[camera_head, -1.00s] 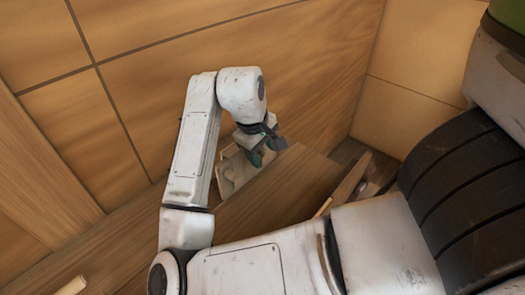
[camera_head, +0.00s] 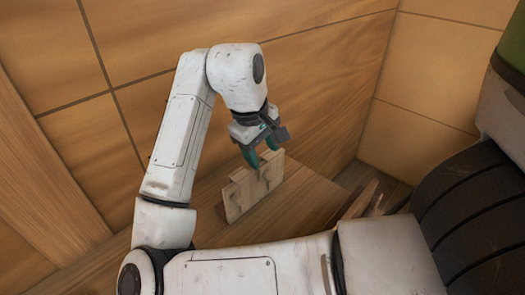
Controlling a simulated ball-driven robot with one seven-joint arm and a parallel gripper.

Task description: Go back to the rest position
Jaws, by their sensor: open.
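My gripper (camera_head: 261,161) hangs from my white arm in the middle of the view, with its green fingers pointing down. It is open. Just below and behind the fingertips a light wooden piece (camera_head: 240,196) with a stepped outline stands upright on a wooden surface (camera_head: 294,205). The fingertips overlap the top of the piece in the picture; I cannot tell whether they touch it.
Wood-panelled walls (camera_head: 330,60) close in behind and to the right of the arm. Some wooden pieces (camera_head: 362,200) lie at the right, partly hidden by my own body. The wooden surface right of the upright piece is bare.

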